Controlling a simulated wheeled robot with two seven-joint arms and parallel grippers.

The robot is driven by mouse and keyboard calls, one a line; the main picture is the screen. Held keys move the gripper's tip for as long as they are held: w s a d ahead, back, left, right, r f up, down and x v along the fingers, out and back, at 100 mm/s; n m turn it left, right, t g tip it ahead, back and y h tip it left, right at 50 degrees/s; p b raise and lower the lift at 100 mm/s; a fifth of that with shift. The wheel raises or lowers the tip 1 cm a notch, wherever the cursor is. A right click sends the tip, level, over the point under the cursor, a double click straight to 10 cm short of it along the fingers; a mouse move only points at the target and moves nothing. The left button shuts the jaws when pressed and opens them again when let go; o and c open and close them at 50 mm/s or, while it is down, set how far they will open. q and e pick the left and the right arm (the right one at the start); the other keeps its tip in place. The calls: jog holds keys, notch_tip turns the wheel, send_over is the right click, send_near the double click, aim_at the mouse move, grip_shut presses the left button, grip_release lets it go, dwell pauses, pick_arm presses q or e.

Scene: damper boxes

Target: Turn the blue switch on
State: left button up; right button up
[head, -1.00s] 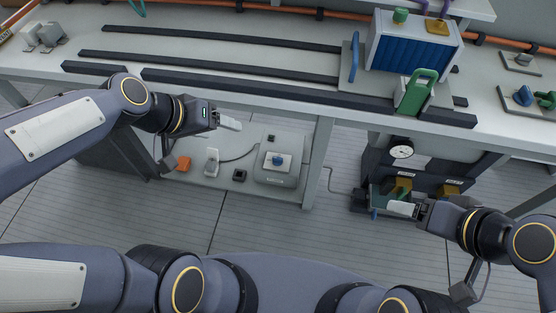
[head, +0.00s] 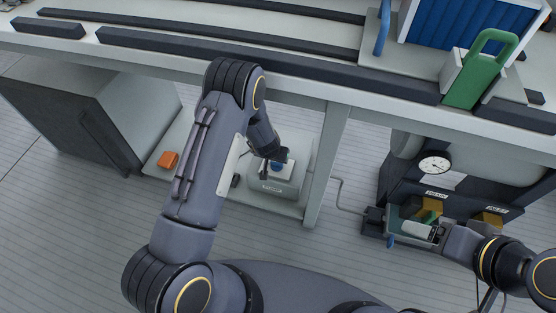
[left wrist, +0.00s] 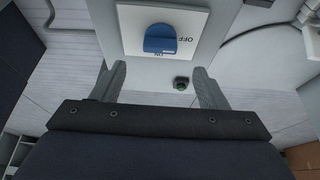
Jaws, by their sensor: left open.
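The blue switch (head: 277,166) sits on top of a light grey box (head: 287,188) on the lower shelf. In the left wrist view the blue switch (left wrist: 160,38) stands on a white plate (left wrist: 190,20). The word OFF shows to its right; another label below it is partly covered, and I cannot tell the setting. My left gripper (left wrist: 160,82) is open, its fingertips apart and just short of the switch, one to each side. In the head view my left wrist partly hides the box. My right gripper (head: 420,231) is at the lower right, beside a device; its jaws are unclear.
The bench edge (head: 290,95) overhangs the shelf, and a bench leg (head: 325,165) stands just right of the box. An orange block (head: 168,160) lies on the shelf's left. A green-handled part (head: 480,70) is on the bench. A gauge (head: 435,164) is at right.

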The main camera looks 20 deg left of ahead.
aim_at(276, 163)
pick_arm(q)
jog(key=b+x, duration=0.2)
jog(key=x, duration=0.5)
jog(key=shift+c, duration=0.5)
jog(key=c, duration=0.9)
